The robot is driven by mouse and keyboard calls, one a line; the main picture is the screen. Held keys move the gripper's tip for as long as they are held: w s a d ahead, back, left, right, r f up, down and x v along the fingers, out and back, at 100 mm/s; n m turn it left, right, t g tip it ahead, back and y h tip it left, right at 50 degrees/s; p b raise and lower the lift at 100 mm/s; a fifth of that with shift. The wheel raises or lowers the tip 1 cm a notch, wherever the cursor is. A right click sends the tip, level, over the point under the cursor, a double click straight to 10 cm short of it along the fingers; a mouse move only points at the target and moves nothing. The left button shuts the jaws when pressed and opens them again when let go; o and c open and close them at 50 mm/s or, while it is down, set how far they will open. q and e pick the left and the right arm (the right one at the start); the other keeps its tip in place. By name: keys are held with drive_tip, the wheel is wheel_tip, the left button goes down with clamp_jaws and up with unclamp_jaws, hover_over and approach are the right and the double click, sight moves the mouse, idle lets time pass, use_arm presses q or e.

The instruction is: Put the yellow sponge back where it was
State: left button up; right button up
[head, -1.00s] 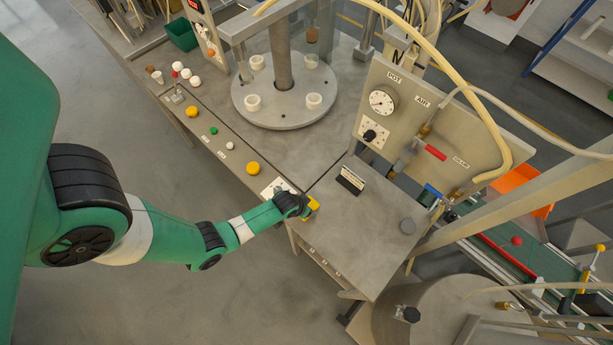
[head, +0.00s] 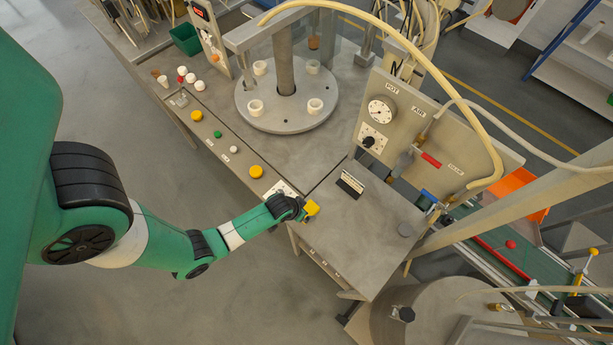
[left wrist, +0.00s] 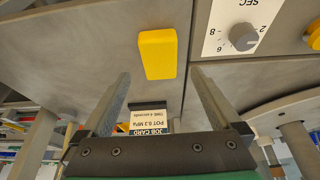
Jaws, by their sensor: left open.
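The yellow sponge (head: 311,208) lies on the grey bench top near its front edge, to the left of the job card. In the left wrist view the sponge (left wrist: 158,53) is a plain yellow block just beyond the fingertips, in line with the gap between them. My left gripper (head: 302,212) is beside the sponge, on its left in the head view. Its two fingers (left wrist: 160,76) stand wide apart with nothing between them. My right gripper is not in view.
The job card (head: 350,185) stands on the bench behind the sponge. A dial plate (left wrist: 240,30) lies beside it, and a yellow button (head: 255,172) is further left. The gauge panel (head: 400,125) rises behind. The bench right of the sponge is mostly clear.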

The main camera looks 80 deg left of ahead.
use_arm(q)
drive_tip(key=p+v, duration=0.4)
drive_tip(key=v, duration=0.2)
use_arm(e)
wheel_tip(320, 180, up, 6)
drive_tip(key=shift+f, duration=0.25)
